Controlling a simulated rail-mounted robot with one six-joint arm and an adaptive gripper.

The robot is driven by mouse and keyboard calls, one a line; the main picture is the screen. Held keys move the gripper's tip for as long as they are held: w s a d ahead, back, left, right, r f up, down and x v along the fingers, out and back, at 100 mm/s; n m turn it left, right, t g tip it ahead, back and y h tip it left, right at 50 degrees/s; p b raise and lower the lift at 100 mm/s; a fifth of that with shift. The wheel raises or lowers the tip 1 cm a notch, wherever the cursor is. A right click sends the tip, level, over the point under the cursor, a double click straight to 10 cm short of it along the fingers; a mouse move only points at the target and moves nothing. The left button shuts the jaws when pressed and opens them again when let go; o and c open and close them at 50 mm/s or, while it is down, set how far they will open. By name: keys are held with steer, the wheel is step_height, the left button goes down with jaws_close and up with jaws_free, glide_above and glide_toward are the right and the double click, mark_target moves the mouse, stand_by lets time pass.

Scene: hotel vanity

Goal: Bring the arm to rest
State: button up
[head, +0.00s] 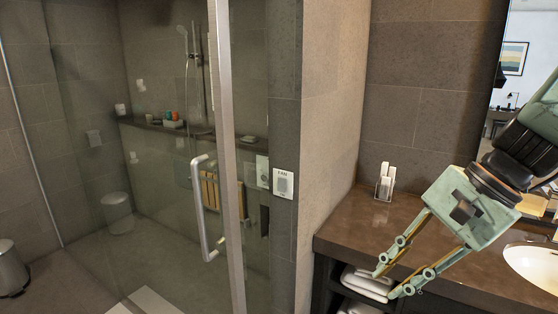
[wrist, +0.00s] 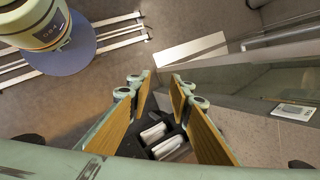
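My arm reaches in from the right edge of the head view. My gripper (head: 386,283) is at the front edge of the vanity counter (head: 345,232), pointing down and to the left. In the wrist view its two fingers (wrist: 160,82) stand apart with a clear gap between them. The gripper is open and holds nothing. Folded white towels (head: 366,284) lie on a shelf under the counter, behind the fingertips in the head view. The towels also show between the fingers in the wrist view (wrist: 166,140). I cannot tell their exact distance from the fingers.
A glass shower door with a metal handle (head: 207,210) stands left of the counter. A wall switch panel marked FAN (head: 284,184) is between them. A sink (head: 535,264) is at right. Open floor (wrist: 115,70) shows in the wrist view.

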steer(key=s+r+n+t+h, duration=0.1)
steer(key=s+r+n, duration=0.3)
steer(key=s, duration=0.5)
steer(key=s+a+r+n+t+h, duration=0.1)
steer(key=s+r+n+h, duration=0.3)
steer(key=s+n, duration=0.3)
steer(key=shift+s+a+r+n+h, duration=0.2)
steer(key=shift+s+r+n+h, duration=0.1)
steer(key=shift+s, duration=0.95)
stand_by(0.5)
